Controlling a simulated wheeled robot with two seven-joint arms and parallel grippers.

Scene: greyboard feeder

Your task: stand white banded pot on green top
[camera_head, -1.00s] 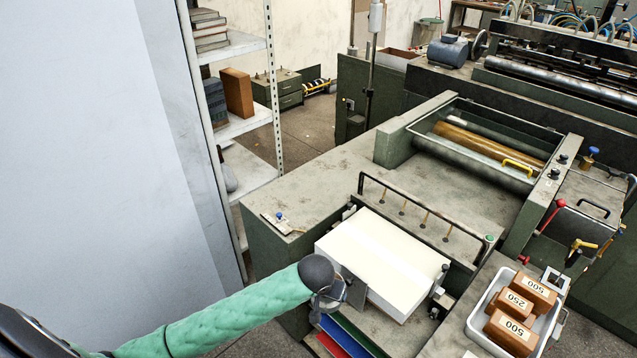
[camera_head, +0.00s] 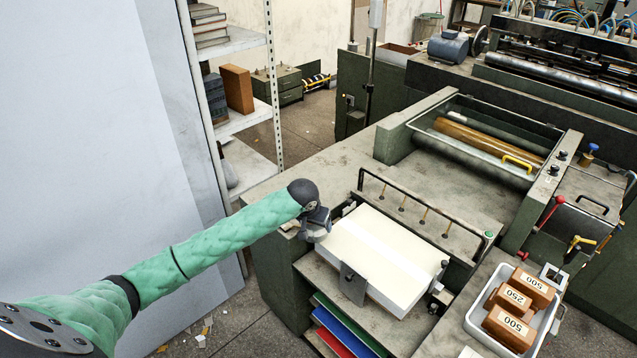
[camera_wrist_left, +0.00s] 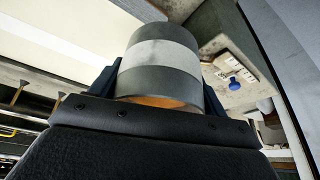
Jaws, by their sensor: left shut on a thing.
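The pot (camera_wrist_left: 160,62), dark grey-green with a broad white band, sits between the fingers of my left gripper (camera_wrist_left: 160,88) in the left wrist view. Its near end shows an orange-brown inside. In the head view my left gripper (camera_head: 317,222) is at the left corner of the white paper stack, over the edge of the green machine's worn top (camera_head: 290,186). The pot is small and mostly hidden there, and I cannot tell whether it touches the top. My right gripper is not in view.
The white paper stack (camera_head: 385,250) lies just right of my left gripper, with a dark rail (camera_head: 420,208) behind it. A blue-knobbed fitting (camera_wrist_left: 232,80) is on the top near the pot. A white tray (camera_head: 470,322) holds brown weights. A shelf rack (camera_head: 235,122) stands at the left.

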